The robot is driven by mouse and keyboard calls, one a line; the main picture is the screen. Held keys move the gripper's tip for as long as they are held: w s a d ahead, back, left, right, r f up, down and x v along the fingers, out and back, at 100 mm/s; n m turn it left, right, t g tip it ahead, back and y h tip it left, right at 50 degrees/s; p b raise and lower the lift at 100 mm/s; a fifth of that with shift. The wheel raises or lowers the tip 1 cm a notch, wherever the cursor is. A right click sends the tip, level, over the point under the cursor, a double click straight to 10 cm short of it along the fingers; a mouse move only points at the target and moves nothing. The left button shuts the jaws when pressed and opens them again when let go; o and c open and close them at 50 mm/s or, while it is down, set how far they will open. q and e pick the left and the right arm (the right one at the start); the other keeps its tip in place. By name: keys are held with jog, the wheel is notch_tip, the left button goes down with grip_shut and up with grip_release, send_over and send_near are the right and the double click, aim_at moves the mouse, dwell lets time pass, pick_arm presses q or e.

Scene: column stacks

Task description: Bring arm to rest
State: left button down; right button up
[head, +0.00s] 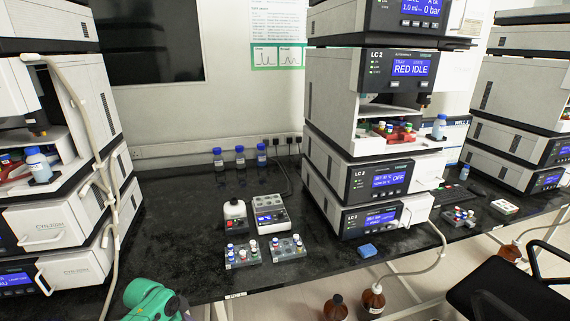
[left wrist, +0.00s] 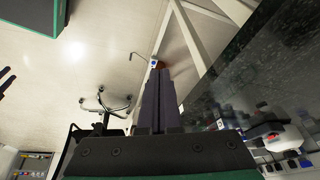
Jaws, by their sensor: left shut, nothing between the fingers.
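My left gripper (left wrist: 158,72) shows in the left wrist view, its two dark fingers pressed together with nothing between them. It is in open air beside the edge of the black bench, with the floor behind it. In the head view a green and grey part of my arm shows at the bottom, in front of the bench edge; the fingers are not visible there. My right gripper is in neither view.
The black bench (head: 180,262) holds instrument stacks (head: 372,150) at left, middle and right. Two vial racks (head: 288,247), a small mixer (head: 235,215) and a blue-screened device (head: 271,213) stand near its front. A black chair (head: 510,290) and brown bottles (head: 372,299) are below at right.

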pick_arm(q)
jog(key=s+a+f+n+y, duration=0.1)
jog(key=s+a+f+n, duration=0.15)
jog(key=s+f, duration=0.65)
jog(key=s+a+f+n+y, duration=0.1)
jog(key=s+f+n, duration=0.4)
jog(key=f, duration=0.6)
jog(key=s+d+f+g, duration=0.1)
jog(key=s+f, duration=0.3)
jog(key=s, duration=0.9)
jog(key=s+d+f, duration=0.3)
jog(key=s+f, duration=0.2)
jog(key=s, duration=0.9)
jog(key=shift+f+n+g+y, duration=0.2)
jog(key=shift+n+g+y, duration=0.15)
jog(key=shift+g+y, duration=0.05)
jog(key=shift+w, duration=0.1)
